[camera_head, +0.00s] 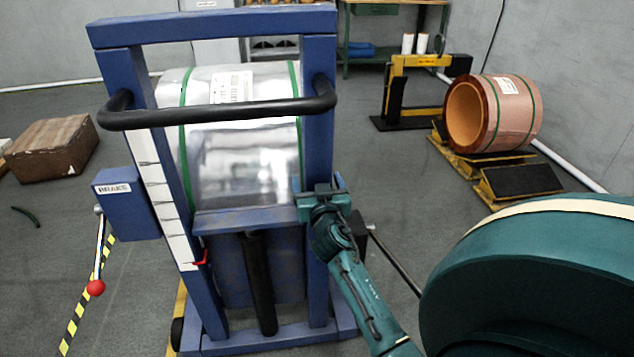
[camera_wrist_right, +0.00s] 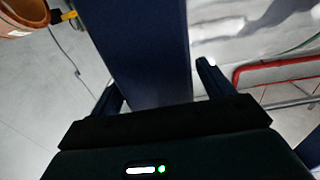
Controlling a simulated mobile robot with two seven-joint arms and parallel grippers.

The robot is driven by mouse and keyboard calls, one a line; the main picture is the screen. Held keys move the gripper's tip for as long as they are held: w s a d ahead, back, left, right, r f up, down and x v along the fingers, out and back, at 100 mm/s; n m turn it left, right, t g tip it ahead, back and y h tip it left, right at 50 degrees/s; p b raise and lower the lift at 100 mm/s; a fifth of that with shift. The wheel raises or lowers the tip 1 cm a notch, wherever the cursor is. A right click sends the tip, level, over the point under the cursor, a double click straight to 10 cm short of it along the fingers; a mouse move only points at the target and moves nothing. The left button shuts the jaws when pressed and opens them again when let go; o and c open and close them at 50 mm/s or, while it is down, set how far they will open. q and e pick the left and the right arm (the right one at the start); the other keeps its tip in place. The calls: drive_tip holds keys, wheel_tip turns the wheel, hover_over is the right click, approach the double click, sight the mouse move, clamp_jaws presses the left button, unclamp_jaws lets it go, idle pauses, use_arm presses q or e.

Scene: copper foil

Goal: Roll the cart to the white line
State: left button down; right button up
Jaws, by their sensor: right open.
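The cart is a tall blue frame (camera_head: 320,100) with a black bar handle (camera_head: 220,112) across its front, and it carries a shiny silver coil (camera_head: 240,150) with green straps. A blue box marked BRAKE (camera_head: 127,203) sits on its left side, with a lever ending in a red knob (camera_head: 95,287) hanging down. My right gripper (camera_head: 322,194) is at the cart's right post below the handle. In the right wrist view its open fingers (camera_wrist_right: 158,85) stand either side of the blue post (camera_wrist_right: 140,45); contact cannot be told. My left gripper is out of view. I cannot clearly identify the white line.
A copper coil (camera_head: 510,115) rests on a yellow cradle (camera_head: 480,150) at right, beside a yellow-black stand (camera_head: 392,95). A brown box (camera_head: 50,150) lies at left. Yellow-black tape (camera_head: 75,318) marks the floor by the cart. Grey floor between cart and copper coil looks clear.

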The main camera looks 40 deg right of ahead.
drive_tip(key=shift+w, duration=0.1)
drive_tip(key=shift+c, duration=0.2)
clamp_jaws()
idle(0.8)
drive_tip(key=shift+r, duration=0.1)
